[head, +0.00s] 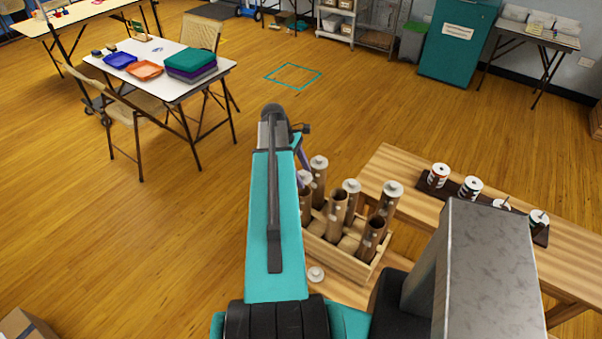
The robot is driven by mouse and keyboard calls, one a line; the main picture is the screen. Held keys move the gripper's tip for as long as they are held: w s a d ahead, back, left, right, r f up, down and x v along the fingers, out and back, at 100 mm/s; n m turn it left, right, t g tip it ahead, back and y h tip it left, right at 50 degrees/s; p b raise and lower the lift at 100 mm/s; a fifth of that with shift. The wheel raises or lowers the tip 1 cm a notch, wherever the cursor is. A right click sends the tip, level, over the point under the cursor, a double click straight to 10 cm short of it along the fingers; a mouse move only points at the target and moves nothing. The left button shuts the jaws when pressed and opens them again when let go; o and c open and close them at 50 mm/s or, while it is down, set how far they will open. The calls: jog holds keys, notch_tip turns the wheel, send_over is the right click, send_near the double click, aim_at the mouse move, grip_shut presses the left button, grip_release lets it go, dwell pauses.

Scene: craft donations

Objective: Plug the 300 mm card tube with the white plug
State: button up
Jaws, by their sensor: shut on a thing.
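Several brown card tubes stand upright in a wooden crate (337,258). White knobbed caps top the back tube (319,180), a middle tube (352,208) and the right tube (388,206). Two tubes, one near the middle (338,210) and one at front right (374,238), show open tops. My gripper (304,168) is mostly hidden behind my arm; a purple part of it slants down to a white plug (305,178) at the crate's left tube (306,207). It is shut on this plug; whether the plug sits in the tube is unclear. Another white plug (316,274) lies in front of the crate. Tube lengths cannot be read.
Several red-and-white and dark-and-white spools (439,176) stand on a dark strip on the wooden table (400,163), right of the crate. My arm blocks the crate's left side. A white table (208,84) with trays and folding chairs stands farther back left, across open floor.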

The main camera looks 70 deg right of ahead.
jog(key=shift+f, duration=0.15)
jog(key=shift+f+b, duration=1.95)
jog(key=shift+f, duration=0.8)
jog(key=shift+s+p, duration=0.15)
jog(key=shift+p, duration=0.2)
jog(key=shift+f, duration=0.6)
dwell(0.6)
jog(key=o, duration=0.7)
jog(key=shift+o, duration=0.2)
jog(key=shift+r, duration=0.2)
